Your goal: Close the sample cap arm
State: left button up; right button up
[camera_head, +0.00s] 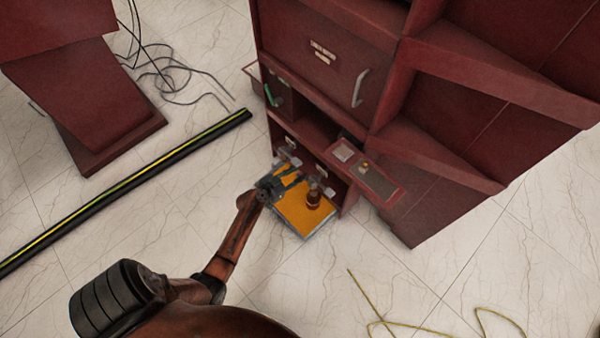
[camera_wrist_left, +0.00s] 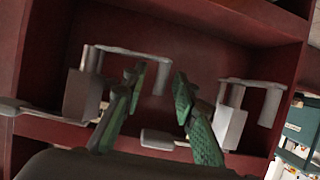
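Two grey bracket-like fittings with arms are on the red cabinet's lower opening. In the wrist view, the left fitting (camera_wrist_left: 82,95) has a bar reaching toward the space between my fingers, and the right fitting (camera_wrist_left: 230,122) stands beyond my right finger. I cannot tell which is the sample cap arm. My left gripper (camera_wrist_left: 160,82) is open, with its green fingers apart and nothing clearly held. In the head view, my left gripper (camera_head: 288,182) is over the orange tray, in front of the fittings and left of a brown bottle (camera_head: 313,197). My right gripper is not in view.
The orange-topped tray (camera_head: 300,222) projects from the red cabinet (camera_head: 320,80). A red shelf with a small panel (camera_head: 378,183) is to its right. A black-and-yellow strip (camera_head: 130,188) and loose cables (camera_head: 175,75) lie on the floor at left. Floor in front is mostly clear.

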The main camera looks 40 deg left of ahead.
pick_arm(q)
jog(key=shift+w, duration=0.1)
jog(key=shift+c, duration=0.3)
grip_shut()
dwell(0.4)
